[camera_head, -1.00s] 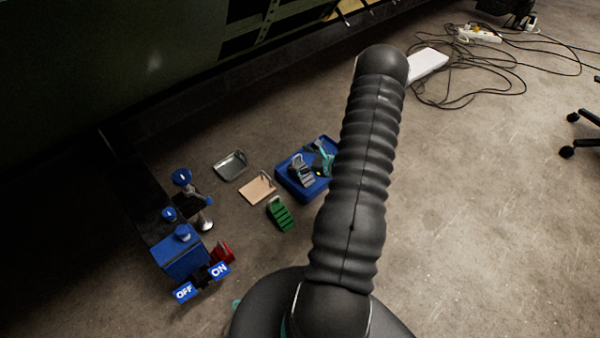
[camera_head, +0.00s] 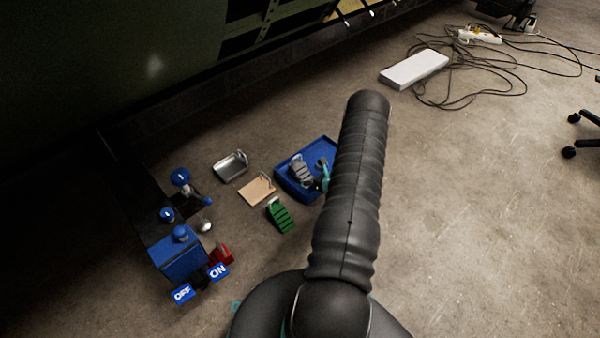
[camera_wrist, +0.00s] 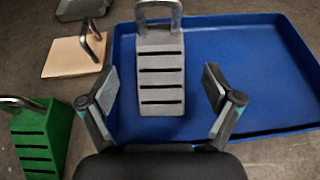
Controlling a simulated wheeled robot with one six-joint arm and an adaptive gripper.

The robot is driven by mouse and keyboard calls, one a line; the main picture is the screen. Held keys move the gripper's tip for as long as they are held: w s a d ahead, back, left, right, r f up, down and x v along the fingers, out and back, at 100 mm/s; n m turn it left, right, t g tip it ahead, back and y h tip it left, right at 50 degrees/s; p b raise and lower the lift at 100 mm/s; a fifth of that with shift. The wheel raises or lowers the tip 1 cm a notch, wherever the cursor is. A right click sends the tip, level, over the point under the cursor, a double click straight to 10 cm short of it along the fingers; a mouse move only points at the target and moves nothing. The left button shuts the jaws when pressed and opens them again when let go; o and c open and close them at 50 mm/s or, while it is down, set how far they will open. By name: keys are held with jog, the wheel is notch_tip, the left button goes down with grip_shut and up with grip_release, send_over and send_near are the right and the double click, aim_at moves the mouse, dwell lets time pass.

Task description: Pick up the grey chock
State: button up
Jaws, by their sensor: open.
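The grey chock (camera_head: 301,171) is a slotted wedge with a metal loop handle, and it lies in the blue tray (camera_head: 318,150). In the wrist view the grey chock (camera_wrist: 160,75) is upper centre, its handle pointing away from me, near the left side of the blue tray (camera_wrist: 240,128). My gripper (camera_wrist: 163,88) is open, with one finger on each side of the chock's lower part in the picture. Neither finger appears to touch it, and I cannot tell the height gap. In the head view my arm hides the tray's right part and most of the gripper.
A green chock (camera_head: 280,215), a tan plate with a handle (camera_head: 257,189) and a grey metal tray (camera_head: 230,166) lie left of the blue tray. A blue ON/OFF unit (camera_head: 180,256) and a red item (camera_head: 222,254) are further left. A white box (camera_head: 414,69) and cables lie beyond.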

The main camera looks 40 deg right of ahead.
aim_at(301, 168)
jog(key=shift+b+x, duration=0.3)
jog(key=shift+x, duration=2.55)
jog(key=shift+r, duration=0.15)
jog(key=c, duration=1.3)
jog(key=shift+c, duration=1.1)
jog(key=shift+r, duration=0.1)
